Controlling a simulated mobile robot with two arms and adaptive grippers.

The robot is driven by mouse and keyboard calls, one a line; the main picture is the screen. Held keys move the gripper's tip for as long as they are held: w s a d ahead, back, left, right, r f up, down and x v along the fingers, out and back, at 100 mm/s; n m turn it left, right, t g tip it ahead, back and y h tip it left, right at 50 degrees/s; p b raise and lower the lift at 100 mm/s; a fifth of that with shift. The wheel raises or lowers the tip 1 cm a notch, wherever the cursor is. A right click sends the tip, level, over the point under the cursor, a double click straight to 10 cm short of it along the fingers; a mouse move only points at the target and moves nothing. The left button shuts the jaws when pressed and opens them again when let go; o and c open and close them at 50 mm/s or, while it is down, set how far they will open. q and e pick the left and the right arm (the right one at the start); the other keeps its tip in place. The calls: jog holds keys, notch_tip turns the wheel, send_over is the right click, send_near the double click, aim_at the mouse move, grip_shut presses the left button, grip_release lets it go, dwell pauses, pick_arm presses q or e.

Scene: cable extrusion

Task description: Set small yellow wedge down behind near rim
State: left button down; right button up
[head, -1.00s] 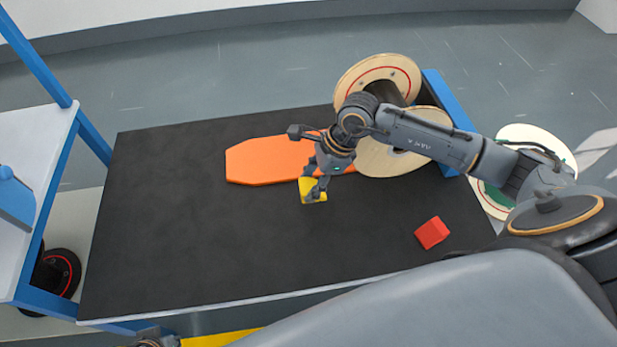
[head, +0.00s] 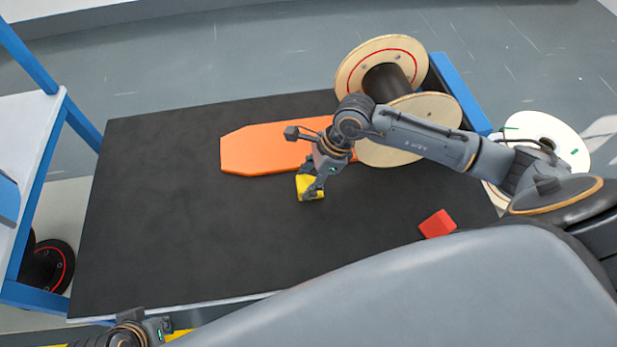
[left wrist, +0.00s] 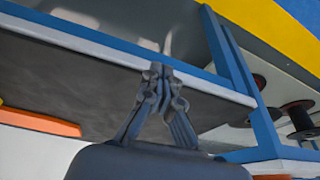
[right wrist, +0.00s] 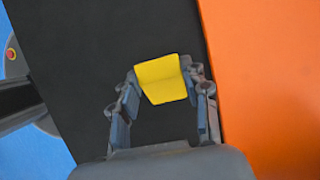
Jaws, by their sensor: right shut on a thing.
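The small yellow wedge (head: 308,188) is held by my right gripper (head: 313,190) over the middle of the black tabletop (head: 190,230). In the right wrist view the yellow wedge (right wrist: 163,80) sits between the two fingertips, over the black surface beside the orange board. I cannot tell whether it touches the tabletop. The near rim (head: 190,306) is a pale strip along the table's front edge, partly hidden by my body at right. My left gripper (left wrist: 160,75) is shut and empty, its fingertips together, near the table edge in the left wrist view.
An orange board (head: 262,153) lies just behind the wedge. A wooden cable reel (head: 405,150) stands at the back right. A red block (head: 437,224) lies at right. The tabletop's left and front middle are clear. A blue-framed stand (head: 50,180) is at left.

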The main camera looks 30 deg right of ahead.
jog(key=o, duration=1.3)
jog(key=shift+f, duration=0.1)
jog(key=shift+c, duration=0.2)
